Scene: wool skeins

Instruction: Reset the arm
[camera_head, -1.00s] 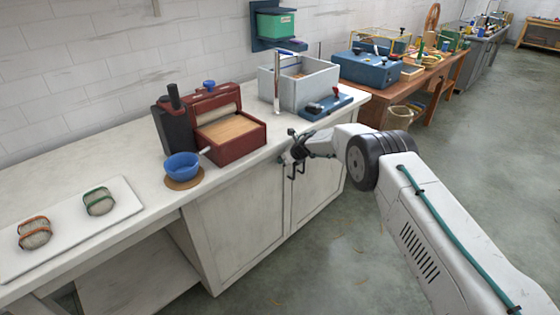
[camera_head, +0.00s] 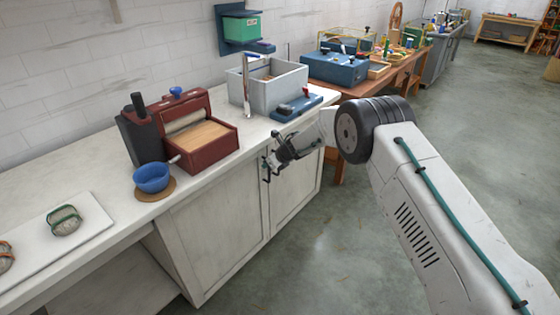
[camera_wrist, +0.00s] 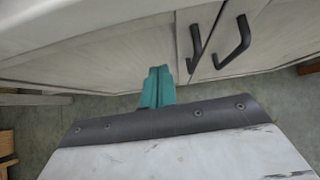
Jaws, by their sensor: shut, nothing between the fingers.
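My gripper (camera_head: 270,161) hangs in front of the cabinet doors, just below and outside the counter's front edge. In the wrist view its teal fingers (camera_wrist: 158,87) are together with nothing between them. Two dark door handles (camera_wrist: 215,45) show beyond the fingers, to the right; I see a gap between fingers and handles in that view. My arm reaches in from the lower right of the head view.
On the white counter (camera_head: 85,178) stand a blue bowl (camera_head: 151,178) on a round mat, a red box machine (camera_head: 205,140), a grey bin (camera_head: 270,90) and a white tray (camera_head: 40,250) with wool skeins (camera_head: 64,220). Open floor (camera_head: 480,150) lies to the right.

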